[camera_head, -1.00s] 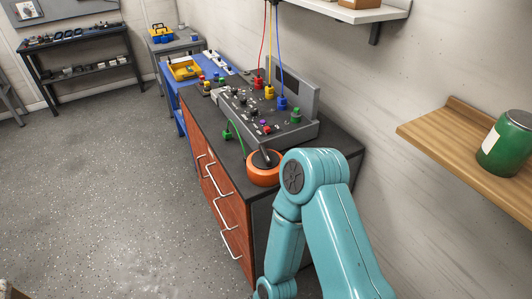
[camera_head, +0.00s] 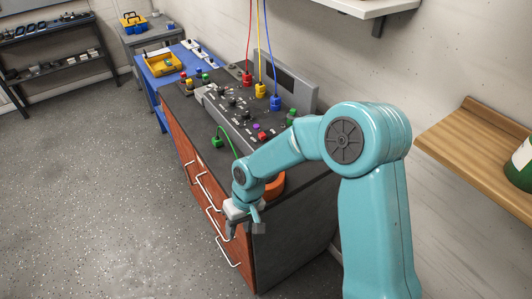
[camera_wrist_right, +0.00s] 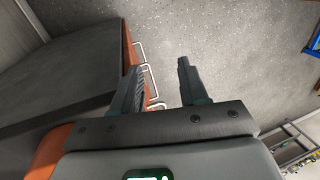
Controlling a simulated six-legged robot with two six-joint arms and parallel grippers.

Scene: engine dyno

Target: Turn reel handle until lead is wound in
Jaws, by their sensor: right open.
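The orange reel (camera_head: 275,187) sits on the dark cabinet top near its front end. My right arm covers most of it, and its handle is hidden. A green lead (camera_head: 228,143) runs from a green plug (camera_head: 217,141) toward the reel. My right gripper (camera_head: 245,228) points down beside the cabinet's drawer front, apart from the reel. In the right wrist view its two fingers (camera_wrist_right: 162,80) are apart with nothing between them. An orange curved edge (camera_wrist_right: 48,150) shows at lower left there, likely the reel. My left gripper is not in view.
A grey control console (camera_head: 240,112) with red, yellow and blue plugged cables stands on the cabinet (camera_head: 295,225). White drawer handles (camera_head: 215,222) jut out near my gripper. A wooden shelf (camera_head: 470,140) is at right. The floor at left is clear.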

